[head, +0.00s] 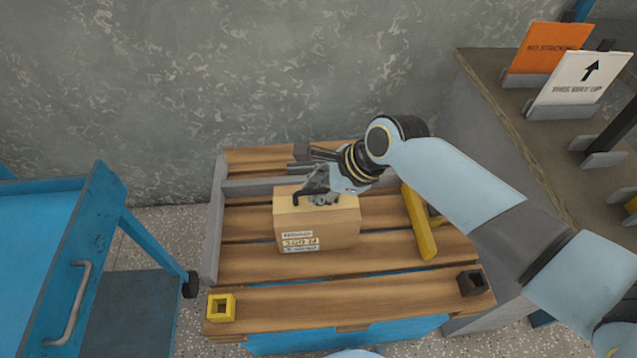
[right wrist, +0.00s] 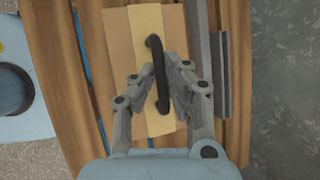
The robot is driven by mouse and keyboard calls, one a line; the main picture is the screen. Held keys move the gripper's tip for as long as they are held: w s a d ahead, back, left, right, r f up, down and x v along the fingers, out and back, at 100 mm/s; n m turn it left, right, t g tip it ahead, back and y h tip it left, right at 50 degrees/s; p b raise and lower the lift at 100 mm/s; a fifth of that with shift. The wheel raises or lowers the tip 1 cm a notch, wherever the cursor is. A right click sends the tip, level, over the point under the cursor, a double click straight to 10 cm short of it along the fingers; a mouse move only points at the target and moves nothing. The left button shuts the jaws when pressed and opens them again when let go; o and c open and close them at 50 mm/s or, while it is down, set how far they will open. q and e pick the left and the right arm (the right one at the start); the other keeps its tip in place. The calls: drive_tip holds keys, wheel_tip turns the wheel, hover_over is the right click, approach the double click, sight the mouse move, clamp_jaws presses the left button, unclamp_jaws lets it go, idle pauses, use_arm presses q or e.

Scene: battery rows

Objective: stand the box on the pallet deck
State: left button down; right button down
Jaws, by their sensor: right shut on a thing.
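The brown cardboard box (head: 318,231) is upright, with a printed label on its front face. It is at the middle of the wooden pallet deck (head: 300,317); I cannot tell whether its base touches the slats. A black handle (right wrist: 154,50) shows on its taped top in the right wrist view. My right gripper (head: 318,199) is over the box top, its fingers shut on the handle; it also shows in the right wrist view (right wrist: 156,82). The gripper hides part of the box top. My left gripper is not in view.
Grey rails (head: 212,238) edge the deck's left and back. A yellow bar (head: 421,226) lies right of the box. A yellow socket (head: 221,307) and a dark socket (head: 473,283) mark the front corners. A blue cart (head: 95,225) stands left; a counter with signs (head: 580,85) stands right.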

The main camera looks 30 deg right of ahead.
drive_tip(key=shift+w+r, duration=0.1)
drive_tip(key=c, duration=1.4)
unclamp_jaws()
drive_tip(key=p+v, duration=0.3)
drive_tip(key=v, duration=0.9)
drive_tip(key=shift+a+p, duration=0.1)
drive_tip(key=shift+p, duration=0.25)
